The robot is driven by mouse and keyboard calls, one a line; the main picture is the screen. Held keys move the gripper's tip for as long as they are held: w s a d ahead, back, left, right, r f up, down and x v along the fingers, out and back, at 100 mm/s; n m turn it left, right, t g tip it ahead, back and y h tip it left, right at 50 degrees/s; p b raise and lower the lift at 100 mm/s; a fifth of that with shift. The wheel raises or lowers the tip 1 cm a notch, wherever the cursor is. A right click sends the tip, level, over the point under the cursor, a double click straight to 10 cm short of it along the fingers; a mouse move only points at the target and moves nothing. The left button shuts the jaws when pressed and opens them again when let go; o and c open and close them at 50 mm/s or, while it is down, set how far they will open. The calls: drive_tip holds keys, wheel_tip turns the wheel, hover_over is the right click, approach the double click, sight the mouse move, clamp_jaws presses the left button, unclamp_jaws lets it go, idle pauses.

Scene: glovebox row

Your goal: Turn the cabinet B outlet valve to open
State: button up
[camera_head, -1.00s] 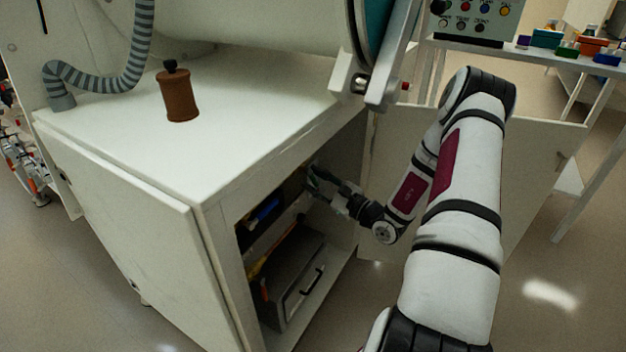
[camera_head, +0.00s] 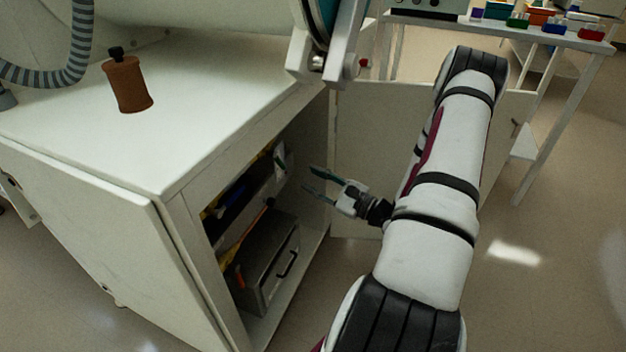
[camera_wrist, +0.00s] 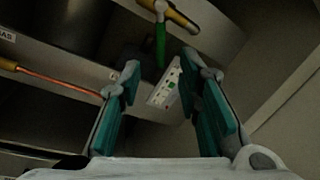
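In the wrist view a green lever (camera_wrist: 160,46) hangs from a pale fitting on a yellow pipe (camera_wrist: 182,17); it looks like a valve handle, but I cannot read which valve it is. My gripper (camera_head: 309,178) is open and empty, at the mouth of the open cabinet (camera_head: 180,208) in the head view. Its teal fingers also show in the wrist view (camera_wrist: 160,68), spread apart, with the green lever beyond and between them, not visibly touched. A white label plate (camera_wrist: 165,83) with a green mark lies below the lever. In the head view the valve is not clearly visible.
A grey case (camera_head: 268,262) with a black handle stands on the cabinet floor. A copper pipe (camera_wrist: 52,80) runs at left in the wrist view. The open cabinet door (camera_head: 362,135) stands behind my arm. A brown bottle (camera_head: 128,84) is on the cabinet top.

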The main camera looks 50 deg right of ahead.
sight(278, 161)
drive_tip(key=c, duration=0.4)
drive_tip(key=shift+m, duration=0.4)
clamp_jaws()
drive_tip(key=s+a+f+m+g+y+p, duration=0.3)
drive_tip(key=m+p, duration=0.5)
drive_tip(key=m, duration=0.8)
drive_tip(key=w+r+t+b, duration=0.1)
drive_tip(key=w+b, duration=0.2)
drive_tip(key=w, duration=0.8)
drive_tip(key=shift+a+r+h+b, duration=0.35)
drive_tip(key=shift+r+h+b, duration=0.05)
